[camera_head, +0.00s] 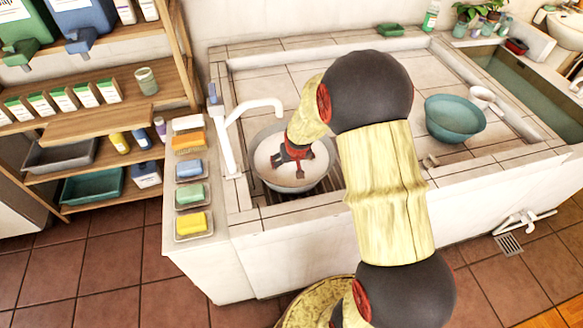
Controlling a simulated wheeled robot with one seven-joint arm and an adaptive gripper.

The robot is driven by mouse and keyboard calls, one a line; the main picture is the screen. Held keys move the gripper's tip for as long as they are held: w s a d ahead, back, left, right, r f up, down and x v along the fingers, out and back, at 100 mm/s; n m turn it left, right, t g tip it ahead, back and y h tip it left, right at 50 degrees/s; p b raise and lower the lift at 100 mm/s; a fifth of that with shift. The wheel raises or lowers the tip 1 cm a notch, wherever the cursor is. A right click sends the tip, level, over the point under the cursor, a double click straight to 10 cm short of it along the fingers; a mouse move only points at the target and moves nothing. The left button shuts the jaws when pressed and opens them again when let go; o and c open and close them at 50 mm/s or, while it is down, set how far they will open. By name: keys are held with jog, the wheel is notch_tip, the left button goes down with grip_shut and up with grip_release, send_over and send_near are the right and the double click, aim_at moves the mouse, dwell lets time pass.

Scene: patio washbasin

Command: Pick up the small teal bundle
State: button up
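My gripper (289,167) points down into a round white basin (315,179) under the white tap. Its dark and red parts are small here, and I cannot tell whether its fingers are open or shut. I make out no small teal bundle; my gripper and arm hide part of the basin and the counter. A larger teal bowl (455,119) sits on the tiled counter to the right of my arm. A small green dish (390,30) lies at the counter's back edge.
The white tap (256,106) arches beside my gripper. Several soaps in dishes, including a yellow one (193,223), line the counter's left edge. A wooden shelf (97,122) with bottles and boxes stands left. A water trough (520,88) lies right. Tiles behind my arm are mostly clear.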

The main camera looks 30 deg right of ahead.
jog(key=c, duration=1.3)
jog(key=shift+r, duration=0.1)
